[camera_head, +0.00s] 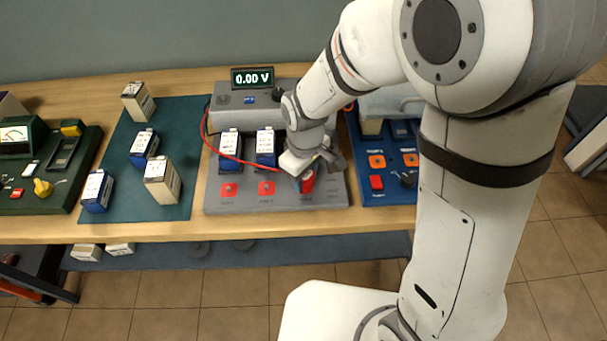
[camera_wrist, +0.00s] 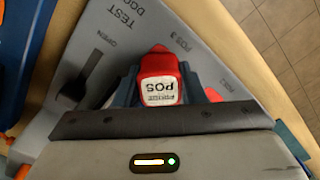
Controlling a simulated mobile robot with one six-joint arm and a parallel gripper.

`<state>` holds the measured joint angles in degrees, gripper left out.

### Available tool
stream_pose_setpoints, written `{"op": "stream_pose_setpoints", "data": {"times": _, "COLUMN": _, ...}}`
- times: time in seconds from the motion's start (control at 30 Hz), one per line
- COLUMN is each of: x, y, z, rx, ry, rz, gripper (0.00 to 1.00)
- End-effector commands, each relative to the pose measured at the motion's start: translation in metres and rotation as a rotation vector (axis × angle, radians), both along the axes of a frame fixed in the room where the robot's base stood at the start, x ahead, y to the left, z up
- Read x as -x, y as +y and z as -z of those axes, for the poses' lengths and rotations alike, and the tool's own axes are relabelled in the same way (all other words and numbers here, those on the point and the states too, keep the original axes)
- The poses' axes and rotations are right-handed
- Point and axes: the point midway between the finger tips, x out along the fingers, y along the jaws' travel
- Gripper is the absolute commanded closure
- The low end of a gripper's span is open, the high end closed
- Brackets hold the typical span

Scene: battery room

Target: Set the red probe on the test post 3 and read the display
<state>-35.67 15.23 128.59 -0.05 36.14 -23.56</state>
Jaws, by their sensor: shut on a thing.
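The red probe (camera_wrist: 160,76) has a white label reading POS and sits between the fingers of my gripper (camera_wrist: 158,88). In the head view the probe (camera_head: 308,181) shows at the front right of the grey test station (camera_head: 232,206), below my gripper (camera_head: 318,170). The display (camera_head: 252,78) reads 0.00 V. Red pads show at the front left (camera_head: 228,190) and front middle (camera_head: 267,188). Test post 3 is hidden by my gripper and the probe; whether the probe tip touches it cannot be told.
Blue-and-white batteries (camera_head: 229,146) (camera_head: 266,147) stand on the station. A red cable (camera_head: 222,153) runs across it toward my gripper. More batteries stand on a green mat (camera_head: 121,203) at left. A blue device (camera_head: 385,193) is close on the right, a green device (camera_head: 62,187) far left.

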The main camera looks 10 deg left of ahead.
Motion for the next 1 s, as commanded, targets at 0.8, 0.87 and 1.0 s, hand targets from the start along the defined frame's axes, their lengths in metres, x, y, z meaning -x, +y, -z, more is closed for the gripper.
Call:
{"op": "stream_pose_setpoints", "data": {"times": 0.8, "x": 0.0, "y": 0.001, "z": 0.012, "rx": 0.0, "ry": 0.0, "rz": -0.002, "gripper": 0.55}}
{"op": "stream_pose_setpoints", "data": {"times": 0.87, "x": 0.0, "y": 0.001, "z": 0.012, "rx": 0.0, "ry": 0.0, "rz": -0.002, "gripper": 0.55}}
{"op": "stream_pose_setpoints", "data": {"times": 1.0, "x": 0.0, "y": 0.001, "z": 0.008, "rx": 0.0, "ry": 0.0, "rz": -0.002, "gripper": 0.55}}
